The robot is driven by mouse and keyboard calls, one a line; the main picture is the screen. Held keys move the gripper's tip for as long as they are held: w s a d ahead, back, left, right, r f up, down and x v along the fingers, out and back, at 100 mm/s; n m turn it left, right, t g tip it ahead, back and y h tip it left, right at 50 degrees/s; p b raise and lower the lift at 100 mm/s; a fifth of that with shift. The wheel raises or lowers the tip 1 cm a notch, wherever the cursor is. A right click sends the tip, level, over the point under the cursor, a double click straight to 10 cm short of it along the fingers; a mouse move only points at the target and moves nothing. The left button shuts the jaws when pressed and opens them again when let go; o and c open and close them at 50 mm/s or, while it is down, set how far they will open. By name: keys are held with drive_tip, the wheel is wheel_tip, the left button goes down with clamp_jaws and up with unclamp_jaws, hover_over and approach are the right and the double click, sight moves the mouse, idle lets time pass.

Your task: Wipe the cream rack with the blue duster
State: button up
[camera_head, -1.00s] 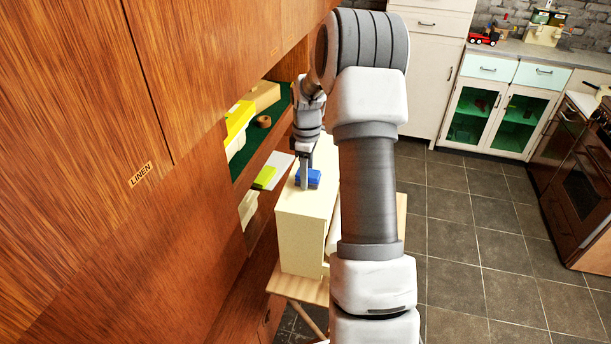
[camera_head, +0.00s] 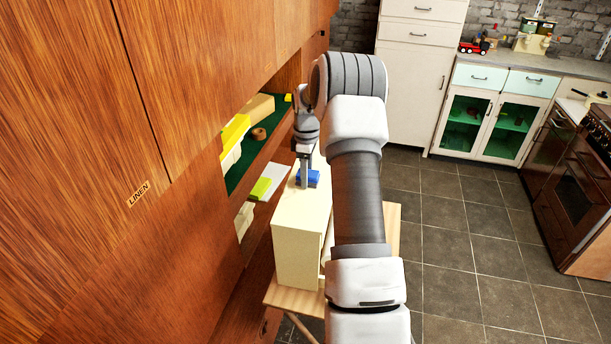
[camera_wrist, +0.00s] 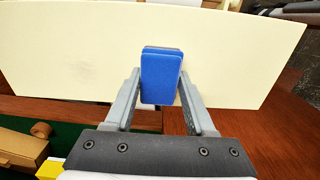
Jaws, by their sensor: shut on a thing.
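The cream rack (camera_head: 297,240) stands on a light wooden stand beside the teak wall unit. Its top also fills much of the wrist view (camera_wrist: 60,50), with a faint grey smudge on it. The blue duster (camera_head: 312,177) is at the rack's top; it is a blue block in the wrist view (camera_wrist: 161,75). My gripper (camera_head: 304,184) is shut on the duster, with a finger on each side of it in the wrist view (camera_wrist: 160,98). The duster appears to be on the top surface, but I cannot tell whether it touches.
The teak wall unit (camera_head: 90,200) is close on the left. Its open shelves hold a yellow box (camera_head: 234,131), a cardboard box (camera_head: 258,107) and a brown ring (camera_head: 259,133). The wooden stand (camera_head: 290,297) is below the rack. Tiled floor (camera_head: 450,240) is free at right.

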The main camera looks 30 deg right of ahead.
sight(298, 207)
drive_tip(key=shift+w+d+r+p, duration=0.1)
drive_tip(key=shift+w+d+p, duration=0.6)
drive_tip(key=shift+w+d, duration=0.6)
drive_tip(key=shift+w+d+p, duration=0.5)
drive_tip(key=shift+w+d, duration=0.45)
drive_tip(key=shift+d, duration=0.1)
drive_tip(key=shift+w+d+p, duration=0.8)
drive_tip(key=shift+w+d, duration=0.4)
drive_tip(key=shift+f, duration=0.2)
drive_tip(key=shift+s+a+r+b, duration=0.1)
drive_tip(key=shift+s+a+b, duration=1.85)
drive_tip(key=shift+s+a, duration=0.45)
drive_tip(key=shift+s+a+f+b, duration=0.2)
drive_tip(key=shift+s+a+b, duration=0.8)
drive_tip(key=shift+s+a, duration=0.6)
drive_tip(key=shift+s+a+r+b, duration=0.15)
drive_tip(key=shift+s+a+b, duration=0.2)
drive_tip(key=shift+s+a, duration=0.65)
drive_tip(key=shift+s+a+r+b, duration=0.1)
drive_tip(key=shift+s+a+b, duration=0.25)
drive_tip(key=shift+s+a, duration=0.6)
drive_tip(key=shift+s+a+f+b, duration=0.1)
drive_tip(key=shift+s+a+b, duration=0.35)
drive_tip(key=shift+s+a, duration=0.75)
